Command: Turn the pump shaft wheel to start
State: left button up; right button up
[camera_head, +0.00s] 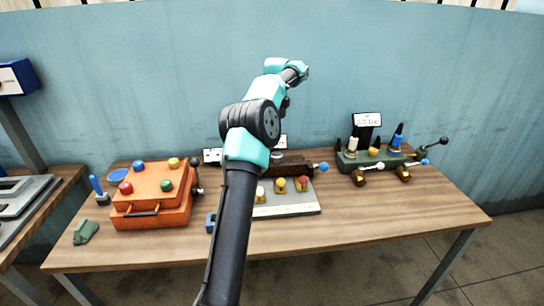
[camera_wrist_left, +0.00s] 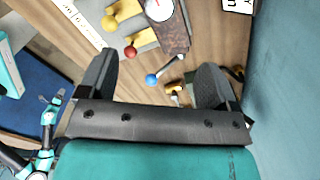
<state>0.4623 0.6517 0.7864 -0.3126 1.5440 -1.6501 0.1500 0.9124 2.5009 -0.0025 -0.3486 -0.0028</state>
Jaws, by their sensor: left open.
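My left gripper (camera_wrist_left: 155,80) is open and empty, its two dark fingers apart above the table. In the head view its arm crosses the middle unit and ends in the left gripper (camera_head: 300,70), high before the wall. Between the fingers in the wrist view, below them, shows a blue ball handle (camera_wrist_left: 151,79) on a thin lever; in the head view the blue ball (camera_head: 324,167) sits at the right of the middle unit's dark cylinder (camera_head: 291,168). I cannot tell which part is the pump shaft wheel. My right gripper (camera_wrist_left: 55,103) is small at the wrist view's left, its jaws unclear.
An orange box (camera_head: 150,210) with coloured knobs stands at left. The grey middle unit (camera_head: 300,208) carries white, yellow and red knobs. A green unit (camera_head: 362,160) with levers and a display (camera_head: 368,120) stands at right. The wooden table's (camera_head: 400,215) front right is clear.

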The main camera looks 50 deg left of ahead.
aim_at(276, 154)
pick_arm(q)
jog(key=shift+f, duration=0.1)
notch_tip(276, 154, down, 17)
jog(key=shift+f, duration=0.1)
dwell(0.8)
jog(key=c, duration=0.9)
